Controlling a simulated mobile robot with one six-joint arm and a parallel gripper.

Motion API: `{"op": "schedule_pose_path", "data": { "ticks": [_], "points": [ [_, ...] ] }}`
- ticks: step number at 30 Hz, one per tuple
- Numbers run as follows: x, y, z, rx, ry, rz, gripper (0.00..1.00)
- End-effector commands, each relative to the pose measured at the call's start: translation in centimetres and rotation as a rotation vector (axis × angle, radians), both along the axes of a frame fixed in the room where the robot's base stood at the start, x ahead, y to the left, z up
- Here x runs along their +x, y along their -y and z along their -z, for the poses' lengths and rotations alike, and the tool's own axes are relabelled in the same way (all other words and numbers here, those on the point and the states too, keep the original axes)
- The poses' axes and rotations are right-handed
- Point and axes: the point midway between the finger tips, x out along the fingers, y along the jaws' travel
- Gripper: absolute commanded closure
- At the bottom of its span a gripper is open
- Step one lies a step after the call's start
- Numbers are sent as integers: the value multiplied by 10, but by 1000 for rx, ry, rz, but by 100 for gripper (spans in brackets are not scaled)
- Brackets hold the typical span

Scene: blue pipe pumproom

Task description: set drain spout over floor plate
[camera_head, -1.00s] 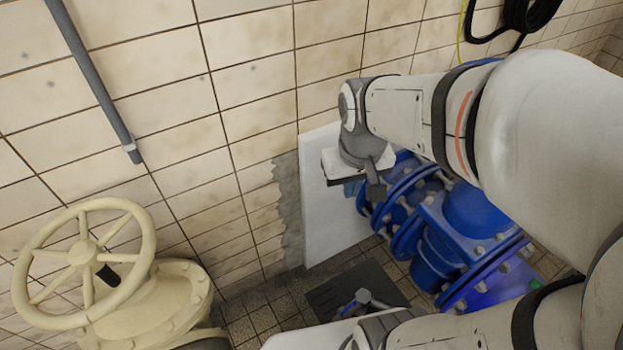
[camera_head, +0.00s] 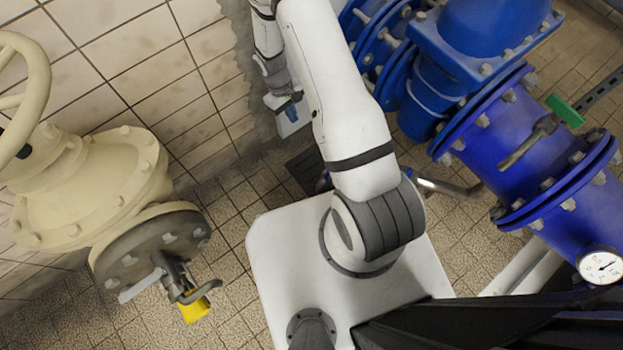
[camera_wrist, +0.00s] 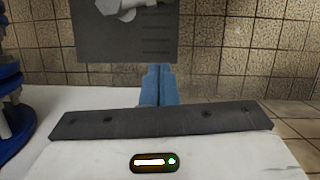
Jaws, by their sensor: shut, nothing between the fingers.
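The dark floor plate (camera_head: 301,168) lies on the tiles near the wall, partly hidden by my arm. In the wrist view the slotted plate (camera_wrist: 150,42) fills the top middle. A pale grey metal fitting (camera_wrist: 122,7), which looks like the drain spout, shows over the plate's upper part, cut off by the frame edge. In the head view a metal pipe (camera_head: 445,187) comes out right of my arm; its link to the fitting is hidden. My gripper (camera_head: 292,112) points down near the wall, shut and empty. Its blue fingers (camera_wrist: 158,85) are apart from plate and fitting.
Blue flanged pipework (camera_head: 535,165) with a green-handled valve (camera_head: 565,111) and a gauge (camera_head: 600,266) stands at right. A cream valve body (camera_head: 90,190) with a yellow-tipped tap (camera_head: 193,306) stands at left. Tiled floor (camera_head: 225,215) is open between it and my base.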

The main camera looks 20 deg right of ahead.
Motion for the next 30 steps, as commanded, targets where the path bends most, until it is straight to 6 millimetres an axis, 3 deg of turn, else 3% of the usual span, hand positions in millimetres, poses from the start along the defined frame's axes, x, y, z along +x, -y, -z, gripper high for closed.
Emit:
{"op": "schedule_pose_path", "data": {
  "ticks": [1, 3, 7, 10, 17, 30],
  "points": [
    [-7, -1, 46, -1, -28, -17, 100],
    [-15, -2, 84, -1, -53, -38, 100],
    [-29, -3, 136, 0, -85, -66, 100],
    [-36, -3, 157, 1, -99, -78, 100],
    [-45, 0, 182, 2, -108, -84, 100],
    [-74, 16, 266, 2, -108, -84, 100]
  ]
}}
